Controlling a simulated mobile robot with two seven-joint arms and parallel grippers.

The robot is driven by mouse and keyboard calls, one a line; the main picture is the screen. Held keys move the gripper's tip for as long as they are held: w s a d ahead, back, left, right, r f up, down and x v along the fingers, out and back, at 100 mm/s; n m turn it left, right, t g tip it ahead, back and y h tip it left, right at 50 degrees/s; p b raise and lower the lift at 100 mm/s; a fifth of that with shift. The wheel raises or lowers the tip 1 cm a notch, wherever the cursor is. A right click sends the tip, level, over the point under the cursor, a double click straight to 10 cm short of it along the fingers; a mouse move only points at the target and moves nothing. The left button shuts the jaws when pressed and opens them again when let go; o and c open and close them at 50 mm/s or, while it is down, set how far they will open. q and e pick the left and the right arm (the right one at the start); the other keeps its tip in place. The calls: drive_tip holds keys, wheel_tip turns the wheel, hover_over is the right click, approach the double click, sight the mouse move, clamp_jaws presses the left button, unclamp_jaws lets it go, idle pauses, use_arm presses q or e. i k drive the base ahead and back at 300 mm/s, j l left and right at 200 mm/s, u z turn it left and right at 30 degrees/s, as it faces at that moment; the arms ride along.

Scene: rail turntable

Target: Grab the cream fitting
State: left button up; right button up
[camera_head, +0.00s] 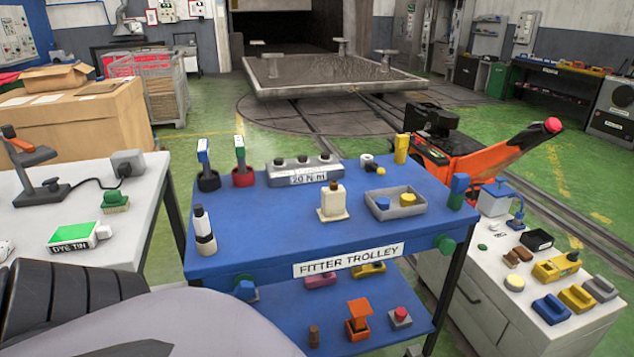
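A cream fitting (333,204), a squarish block with a narrower brown-topped neck, stands upright on the blue top of the fitter trolley (270,235), near its middle. Nothing touches it, and its front is unobstructed. A dark ribbed part and a pale grey rounded part of my own body fill the bottom left corner, over the trolley's near left side. The fingers of my left and right grippers do not show in this view.
A black-and-white bottle (204,231) stands left. Bare blue top lies around the fitting. White benches (150,208) flank the trolley.

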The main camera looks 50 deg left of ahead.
sight(333, 196)
drive_tip(key=i+u, duration=0.45)
drive_tip(key=i+l+u, duration=0.25)
drive_tip(key=u, duration=0.2)
